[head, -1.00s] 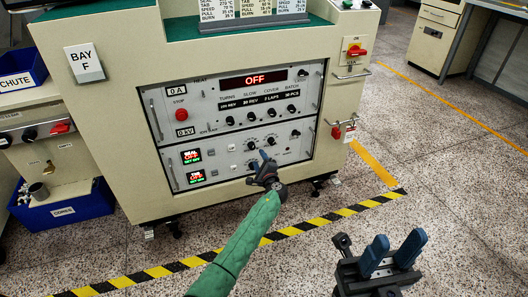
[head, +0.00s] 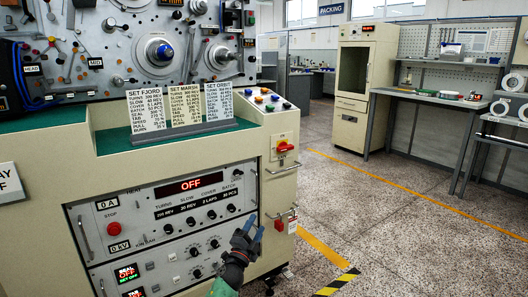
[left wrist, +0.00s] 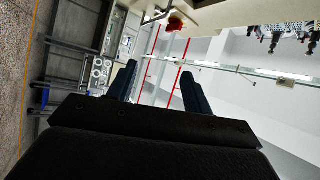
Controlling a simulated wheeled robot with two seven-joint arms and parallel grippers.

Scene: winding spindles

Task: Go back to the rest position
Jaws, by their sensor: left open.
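My left gripper (head: 249,230) shows in the head view in front of the lower right of the control panel (head: 248,181), with its blue fingers pointing up. Its green-sleeved arm runs out at the bottom edge. In the left wrist view the two dark blue fingers (left wrist: 159,82) stand apart with nothing between them, so it is open and empty. Whether it touches the machine cannot be told, but the wrist view shows open room past the fingers. My right gripper is not in view.
The cream winding machine (head: 259,140) fills the left, with three setting cards (head: 185,107) on its green ledge. A red knob (head: 285,147) and handles stick out at its right corner. Open speckled floor lies to the right, before a cream cabinet (head: 352,103) and grey workbench (head: 420,96).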

